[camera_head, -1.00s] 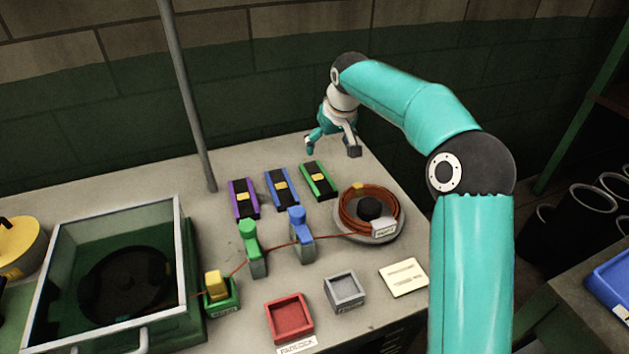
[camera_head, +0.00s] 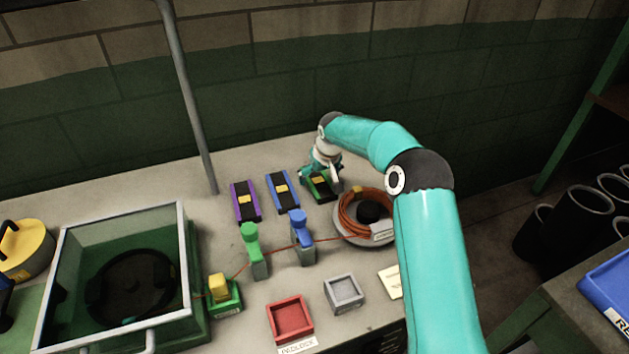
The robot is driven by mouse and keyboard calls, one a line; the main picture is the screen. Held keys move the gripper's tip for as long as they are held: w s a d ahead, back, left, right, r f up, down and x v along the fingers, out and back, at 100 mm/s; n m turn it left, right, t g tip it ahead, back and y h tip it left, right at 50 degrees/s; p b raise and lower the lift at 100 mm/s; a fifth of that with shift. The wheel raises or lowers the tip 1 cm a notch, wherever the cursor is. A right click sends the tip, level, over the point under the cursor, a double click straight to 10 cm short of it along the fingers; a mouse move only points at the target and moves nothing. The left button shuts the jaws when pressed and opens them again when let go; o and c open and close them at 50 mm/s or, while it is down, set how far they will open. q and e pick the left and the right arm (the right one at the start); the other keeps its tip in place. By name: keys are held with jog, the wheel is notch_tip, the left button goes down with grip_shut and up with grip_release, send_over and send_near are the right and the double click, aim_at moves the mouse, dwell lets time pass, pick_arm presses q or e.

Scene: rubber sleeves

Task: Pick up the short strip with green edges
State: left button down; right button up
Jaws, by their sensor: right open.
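The short black strip with green edges (camera_head: 321,191) and a yellow label lies flat at the back right of the bench. My right gripper (camera_head: 322,184) is down at this strip, with its open fingers to either side of it. The gripper and wrist hide the strip's far end. I cannot tell whether the fingers touch it. A blue-edged strip (camera_head: 282,192) and a purple-edged strip (camera_head: 245,203) lie to its left in the same row. My left gripper is not in view.
A coil of orange cable (camera_head: 363,212) sits close in front, on the right. Green (camera_head: 252,246) and blue (camera_head: 300,236) upright pieces stand before the strips. A red tray (camera_head: 290,318), a grey tray (camera_head: 344,292) and a glass-walled box (camera_head: 60,290) are nearer.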

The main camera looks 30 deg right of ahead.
jog(key=shift+x, duration=0.9)
jog(key=shift+c, duration=0.2)
jog(key=c, duration=1.2)
jog(key=shift+r, duration=0.2)
